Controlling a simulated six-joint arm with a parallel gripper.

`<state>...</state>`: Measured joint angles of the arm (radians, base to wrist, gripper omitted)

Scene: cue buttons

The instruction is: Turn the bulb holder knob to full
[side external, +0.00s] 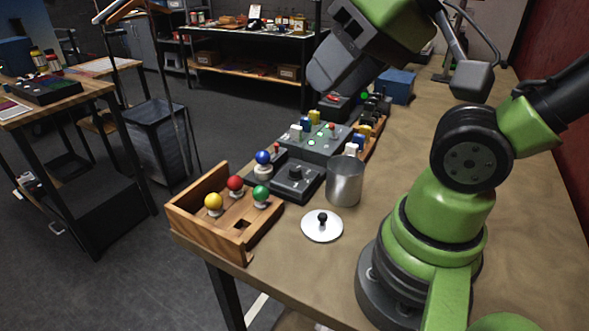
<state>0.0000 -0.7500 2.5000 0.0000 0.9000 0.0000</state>
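The bulb holder (300,192) is a dark grey box near the front left of the table, with a dark round knob (295,173) on top. Its knob's pointer is too small to read. A blue bulb (263,157) on a pale base stands upright at its left end. My gripper (338,85) hangs high at the top of the view, beyond the bulb holder and apart from it. Its fingertips cannot be made out, so I cannot tell whether it is open or shut. Nothing held shows.
A wooden tray (207,243) at the near left corner holds yellow, red and green bulbs. A metal cup (345,182) stands right of the bulb holder, and a white lid (322,230) lies in front. A grey button panel (318,143) and a blue box (397,86) are behind.

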